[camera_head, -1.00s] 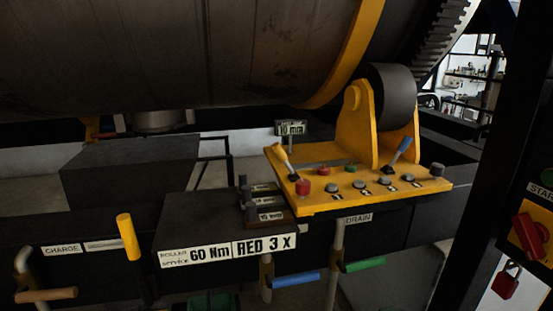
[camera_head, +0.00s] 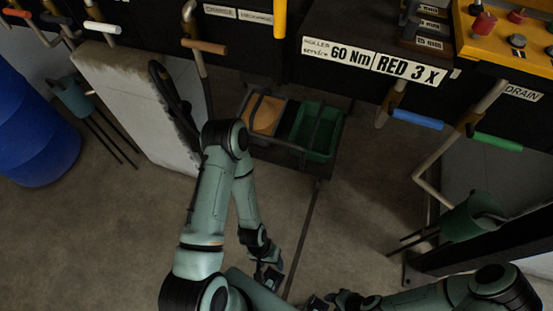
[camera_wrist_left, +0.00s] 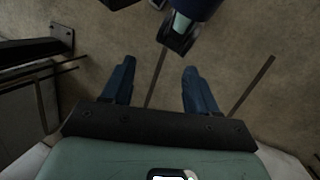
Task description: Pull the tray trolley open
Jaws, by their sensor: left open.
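The tray trolley (camera_head: 318,167) is a low dark frame under the machine in the head view. It holds an orange tray (camera_head: 265,114) and a green tray (camera_head: 325,137). My left forearm passes in front of its left end and hides part of it. My left gripper (camera_head: 268,273) is low over the floor, nearer to me than the trolley and apart from it.
A dark floor rail (camera_head: 308,225) runs from the trolley towards me. A pale slab (camera_head: 135,95) stands left of the trolley, with a blue barrel (camera_head: 35,130) beyond.

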